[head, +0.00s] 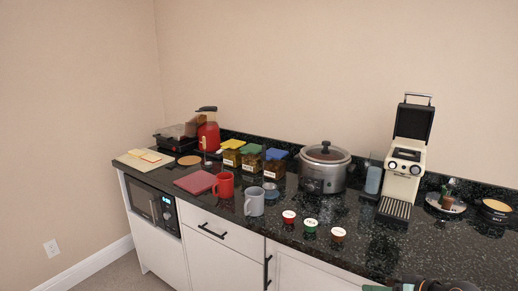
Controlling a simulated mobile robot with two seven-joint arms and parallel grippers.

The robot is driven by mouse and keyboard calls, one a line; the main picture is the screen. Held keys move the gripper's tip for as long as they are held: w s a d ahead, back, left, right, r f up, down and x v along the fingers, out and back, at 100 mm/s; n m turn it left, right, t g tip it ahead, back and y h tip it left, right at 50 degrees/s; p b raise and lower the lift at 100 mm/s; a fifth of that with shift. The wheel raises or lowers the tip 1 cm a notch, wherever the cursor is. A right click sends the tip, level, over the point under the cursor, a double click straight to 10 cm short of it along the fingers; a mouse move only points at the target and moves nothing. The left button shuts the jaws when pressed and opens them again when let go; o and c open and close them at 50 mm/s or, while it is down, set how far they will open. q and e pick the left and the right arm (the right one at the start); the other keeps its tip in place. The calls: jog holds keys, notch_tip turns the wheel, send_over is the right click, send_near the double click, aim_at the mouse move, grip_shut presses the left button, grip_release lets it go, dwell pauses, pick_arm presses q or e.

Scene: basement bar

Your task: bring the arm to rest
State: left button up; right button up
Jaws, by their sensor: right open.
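Part of my right gripper (378,288) shows at the bottom edge of the head view, right of centre, low in front of the black counter (455,255). Most of it is cut off by the frame, and nothing can be seen held in it. It is open. My left gripper and left arm are not in view.
Near the front edge stand a red mug (223,185), a grey mug (254,202) and small capsules (310,225). Behind are jars (250,158), a slow cooker (324,168) and a coffee machine (403,160). The counter at right front is clear.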

jog(key=s+a+f+h, duration=0.1)
jog(key=s+a+f, duration=0.2)
jog(key=s+f, duration=0.45)
jog(key=s+a+f+h, duration=0.2)
jog(key=s+a+f, duration=0.2)
jog(key=s+f, duration=0.35)
jog(key=s+a+f+n, duration=0.1)
jog(key=s+a, duration=0.2)
jog(key=s, duration=0.4)
jog(key=s+a+f, duration=0.1)
jog(key=s+a, duration=0.2)
jog(key=s, duration=0.4)
jog(key=shift+a+f+n, duration=0.35)
jog(key=shift+f+n, duration=0.05)
